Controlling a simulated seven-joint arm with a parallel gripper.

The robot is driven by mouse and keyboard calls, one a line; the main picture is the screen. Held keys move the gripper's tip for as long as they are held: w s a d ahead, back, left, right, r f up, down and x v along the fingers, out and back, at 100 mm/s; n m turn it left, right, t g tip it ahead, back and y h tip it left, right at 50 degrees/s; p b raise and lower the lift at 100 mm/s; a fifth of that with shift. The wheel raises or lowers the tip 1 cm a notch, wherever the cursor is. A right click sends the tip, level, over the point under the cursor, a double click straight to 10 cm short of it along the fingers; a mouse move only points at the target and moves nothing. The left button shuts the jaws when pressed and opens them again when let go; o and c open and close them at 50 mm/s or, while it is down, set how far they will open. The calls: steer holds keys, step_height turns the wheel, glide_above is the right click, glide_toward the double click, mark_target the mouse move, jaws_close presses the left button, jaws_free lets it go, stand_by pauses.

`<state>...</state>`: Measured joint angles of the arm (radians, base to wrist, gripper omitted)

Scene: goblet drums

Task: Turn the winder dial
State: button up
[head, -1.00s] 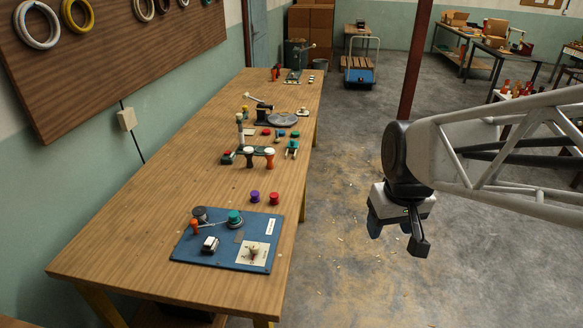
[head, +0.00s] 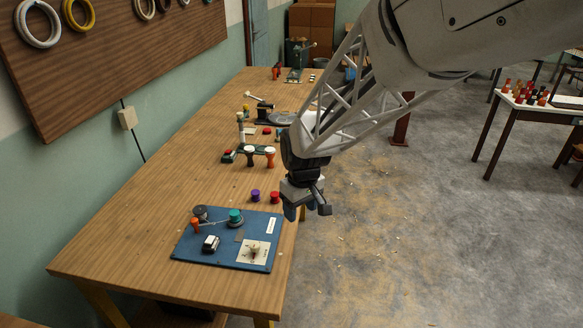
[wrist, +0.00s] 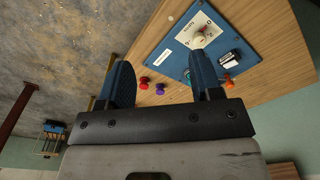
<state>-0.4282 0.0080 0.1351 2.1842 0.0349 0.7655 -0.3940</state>
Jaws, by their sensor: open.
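The winder dial (head: 254,249) is a small pale knob on a white square plate on the blue board (head: 190,252), at the near end of the wooden table. It also shows in the wrist view (wrist: 199,39), beyond the fingers, with markings around it. My gripper (head: 306,211) is open and empty. It hangs by the table's right edge, above and to the right of the board, apart from the dial. In the wrist view its two blue fingers (wrist: 160,78) are spread wide with nothing between them at the tips.
The board also carries a teal knob (head: 235,215), an orange-handled crank (head: 195,225) and a black-and-white switch (head: 210,243). Small goblet drums (head: 249,155) stand farther back. The table's near left is bare.

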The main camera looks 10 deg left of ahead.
mark_target(255, 244)
steer(key=w+a+f+n, duration=0.1)
steer(key=a+f, duration=0.2)
steer(key=a, duration=0.1)
steer(key=w+a+f+n, duration=0.1)
steer(key=a+f, duration=0.3)
steer(key=a, duration=0.1)
steer(key=w+a+f+n, duration=0.1)
steer(key=a+f, duration=0.3)
steer(key=shift+a+g, duration=0.4)
steer(key=shift+f, duration=0.1)
steer(key=shift+s+f, duration=0.2)
steer(key=shift+f, duration=3.6)
steer(key=c, duration=0.9)
